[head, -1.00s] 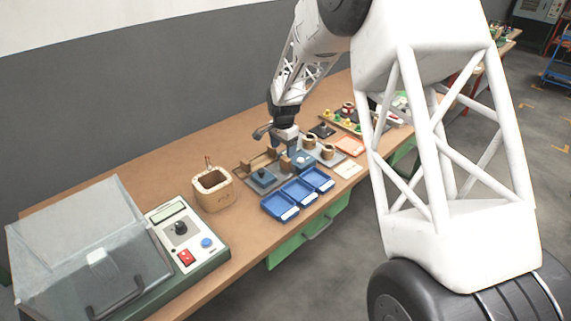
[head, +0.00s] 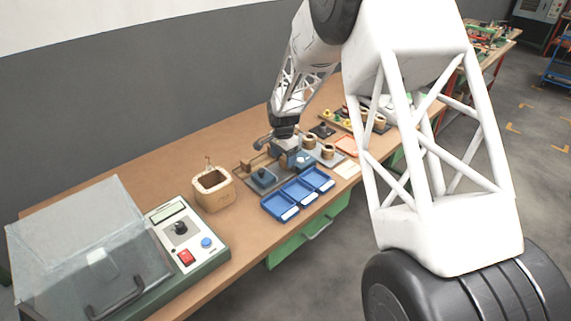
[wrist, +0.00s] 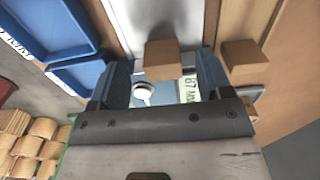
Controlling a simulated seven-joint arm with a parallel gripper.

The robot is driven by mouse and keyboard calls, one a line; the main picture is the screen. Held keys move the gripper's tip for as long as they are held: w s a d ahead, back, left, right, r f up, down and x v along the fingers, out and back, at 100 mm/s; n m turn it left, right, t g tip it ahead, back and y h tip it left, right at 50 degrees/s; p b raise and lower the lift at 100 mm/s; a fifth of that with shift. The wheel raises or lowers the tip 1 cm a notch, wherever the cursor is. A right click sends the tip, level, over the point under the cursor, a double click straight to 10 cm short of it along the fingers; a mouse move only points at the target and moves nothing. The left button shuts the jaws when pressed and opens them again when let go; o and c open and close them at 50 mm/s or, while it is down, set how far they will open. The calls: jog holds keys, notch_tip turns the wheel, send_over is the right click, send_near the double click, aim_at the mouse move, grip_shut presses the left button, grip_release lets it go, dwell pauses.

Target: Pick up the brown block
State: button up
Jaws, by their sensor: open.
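A brown block (wrist: 162,58) shows in the wrist view between the two blue fingers of my gripper (wrist: 164,64), with a gap on either side. A second brown block (wrist: 243,55) stands outside the right finger. In the head view my gripper (head: 289,157) is low over the grey plate on the bench and hides part of what is beneath it. One brown block (head: 247,167) shows to its left there. My gripper is open and holds nothing.
Blue trays (head: 298,194) lie at the bench's front edge. A wooden box (head: 212,190) stands to the left, beside a control box (head: 185,236) and a clear-covered case (head: 85,245). Coils (head: 327,151) sit right of my gripper. The back left of the bench is clear.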

aim_at(283, 160)
jog(key=shift+w+f, duration=0.1)
jog(key=shift+f, duration=1.75)
jog(key=c, duration=1.1)
jog(key=shift+r, duration=0.1)
jog(key=shift+r, duration=4.95)
